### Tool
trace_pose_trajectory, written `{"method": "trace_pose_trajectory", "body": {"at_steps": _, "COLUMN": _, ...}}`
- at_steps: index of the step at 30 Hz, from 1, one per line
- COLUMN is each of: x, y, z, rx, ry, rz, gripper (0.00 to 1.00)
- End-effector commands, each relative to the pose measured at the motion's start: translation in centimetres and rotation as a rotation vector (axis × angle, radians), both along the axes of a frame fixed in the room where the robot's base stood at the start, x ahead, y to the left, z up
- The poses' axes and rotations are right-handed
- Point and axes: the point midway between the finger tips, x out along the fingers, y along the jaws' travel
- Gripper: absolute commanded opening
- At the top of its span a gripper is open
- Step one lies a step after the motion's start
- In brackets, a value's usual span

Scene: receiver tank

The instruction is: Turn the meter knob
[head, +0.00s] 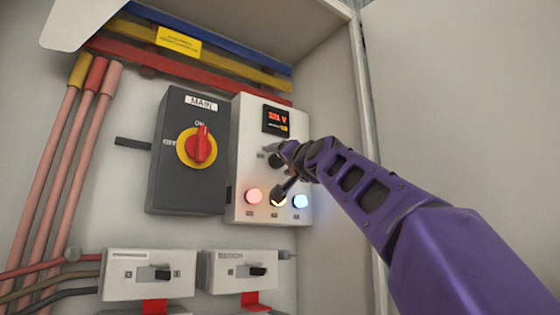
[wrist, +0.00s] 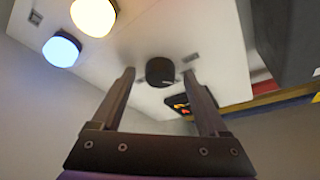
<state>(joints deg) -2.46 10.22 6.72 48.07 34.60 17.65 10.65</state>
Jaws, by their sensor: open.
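The meter knob is a small round black knob (wrist: 160,71) on the white meter panel, seen in the wrist view. In the head view the knob (head: 274,160) is small and partly hidden by my gripper. My gripper (head: 273,171) is open in front of the panel, and it also shows in the wrist view (wrist: 159,74). Its two fingertips appear on either side of the knob, with gaps at both sides. I cannot tell whether the tips reach the panel. The meter display (head: 277,121) shows red and orange digits above the knob.
Pink, yellow-white and blue lamps (head: 254,196) sit in a row below the knob. Left of the panel is a dark main switch box (head: 190,150) with a red handle (head: 201,145). Two white breakers (head: 150,274) are below. The cabinet's right wall (head: 335,110) is close to my arm.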

Motion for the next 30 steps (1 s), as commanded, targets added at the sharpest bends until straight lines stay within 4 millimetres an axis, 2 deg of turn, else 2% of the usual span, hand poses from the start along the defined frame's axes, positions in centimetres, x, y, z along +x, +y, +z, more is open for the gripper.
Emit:
{"method": "trace_pose_trajectory", "body": {"at_steps": 2, "x": -0.01, "y": 0.0, "z": 0.0, "rx": 0.0, "ry": 0.0, "rz": 0.0, "gripper": 0.77}}
{"method": "trace_pose_trajectory", "body": {"at_steps": 15, "x": -0.01, "y": 0.0, "z": 0.0, "rx": 0.0, "ry": 0.0, "rz": 0.0, "gripper": 0.0}}
{"method": "trace_pose_trajectory", "body": {"at_steps": 30, "x": -0.11, "y": 0.11, "z": 0.66, "rx": 0.087, "ry": 0.062, "rz": 0.0, "gripper": 0.0}}
